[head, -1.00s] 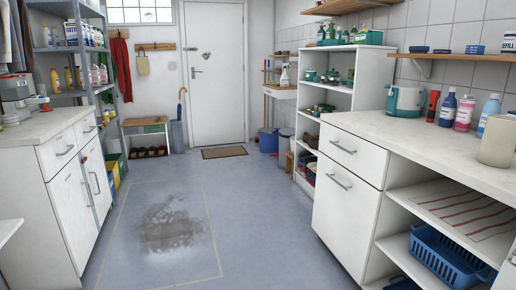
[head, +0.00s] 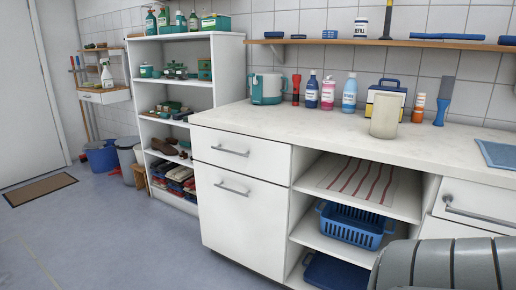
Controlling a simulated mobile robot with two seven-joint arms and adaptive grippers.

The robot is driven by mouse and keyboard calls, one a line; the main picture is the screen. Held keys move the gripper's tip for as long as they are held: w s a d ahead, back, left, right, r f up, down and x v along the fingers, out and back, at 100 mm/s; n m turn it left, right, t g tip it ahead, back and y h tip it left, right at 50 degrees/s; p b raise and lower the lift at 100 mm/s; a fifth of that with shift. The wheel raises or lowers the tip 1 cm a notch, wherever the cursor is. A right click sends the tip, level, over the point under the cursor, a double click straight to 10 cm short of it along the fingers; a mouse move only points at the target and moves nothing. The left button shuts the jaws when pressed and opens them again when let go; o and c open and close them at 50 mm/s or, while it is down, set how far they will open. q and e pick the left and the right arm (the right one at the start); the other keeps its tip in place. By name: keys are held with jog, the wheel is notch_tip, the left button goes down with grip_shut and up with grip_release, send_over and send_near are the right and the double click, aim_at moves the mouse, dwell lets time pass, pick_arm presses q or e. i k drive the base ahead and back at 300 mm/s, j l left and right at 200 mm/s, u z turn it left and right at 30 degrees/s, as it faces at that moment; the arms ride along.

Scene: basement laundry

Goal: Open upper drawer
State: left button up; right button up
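The white counter cabinet has an upper drawer (head: 265,158) at its left end, just under the worktop. The drawer is closed, its front flush with the cabinet. A horizontal metal bar handle (head: 230,152) is on its front. Below it is a taller closed front (head: 240,222) with a similar handle (head: 232,189). Another closed drawer front (head: 475,203) with a bar handle shows at the cabinet's right end. Neither of my grippers is in view.
Open shelves (head: 365,190) hold a striped cloth and a blue basket (head: 350,226). Floor left of the cabinet is clear. A shelf unit (head: 218,48) stands beyond.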

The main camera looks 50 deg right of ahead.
aim_at(260, 158)
jog(key=i+j+z, duration=0.2)
jog(key=z, duration=0.15)
jog(key=i+j+z, duration=0.25)
jog(key=z, duration=0.15)
jog(key=i+j+z, duration=0.2)
jog(key=z, duration=0.15)
jog(key=j, duration=0.1)
